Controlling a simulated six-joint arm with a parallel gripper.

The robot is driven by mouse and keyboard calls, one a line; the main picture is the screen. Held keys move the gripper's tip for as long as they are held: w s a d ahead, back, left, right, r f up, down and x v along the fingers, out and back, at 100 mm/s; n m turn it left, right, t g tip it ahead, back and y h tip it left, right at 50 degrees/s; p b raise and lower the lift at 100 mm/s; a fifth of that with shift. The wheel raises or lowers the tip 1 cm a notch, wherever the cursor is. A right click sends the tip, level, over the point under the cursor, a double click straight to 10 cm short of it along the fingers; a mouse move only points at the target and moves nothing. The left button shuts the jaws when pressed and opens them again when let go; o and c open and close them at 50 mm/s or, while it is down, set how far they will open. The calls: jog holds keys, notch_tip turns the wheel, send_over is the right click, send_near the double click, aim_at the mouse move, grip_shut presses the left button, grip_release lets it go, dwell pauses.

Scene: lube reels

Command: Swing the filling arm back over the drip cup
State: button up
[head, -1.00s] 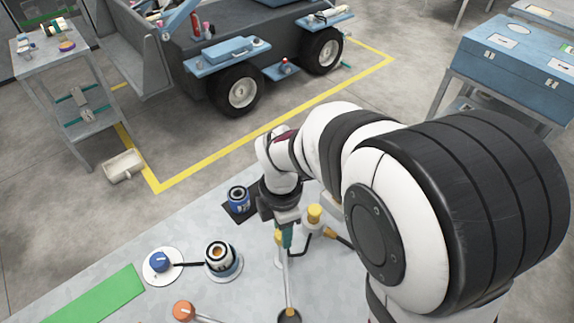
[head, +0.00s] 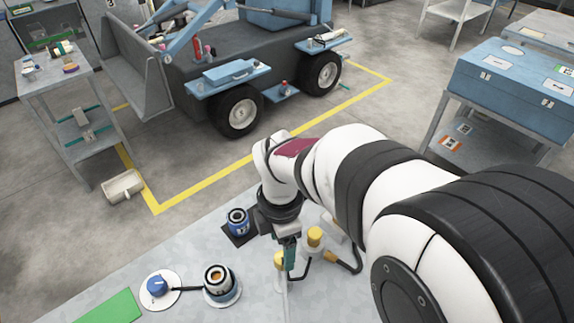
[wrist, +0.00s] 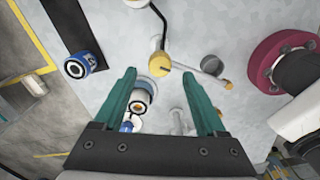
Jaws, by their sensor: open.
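The filling arm is a thin pale bar (wrist: 193,73) running right from a yellow-capped post (wrist: 157,62) to a small yellow tip (wrist: 228,85) in the wrist view. A round grey cup (wrist: 211,64), seemingly the drip cup, shows beside the bar near that tip; I cannot tell whether the tip is over it. My gripper's teal fingers (wrist: 158,75) are open and apart, with the post's cap just beyond the fingertips. No contact shows.
A blue can (head: 238,221) stands on a dark mat. An open can (head: 219,279) sits on a round plate beside a blue knob (head: 157,285). A second yellow cylinder (head: 315,237) and a dark hose stand right of my gripper.

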notch_tip(320, 180, up, 12)
jog(key=shift+r, duration=0.2)
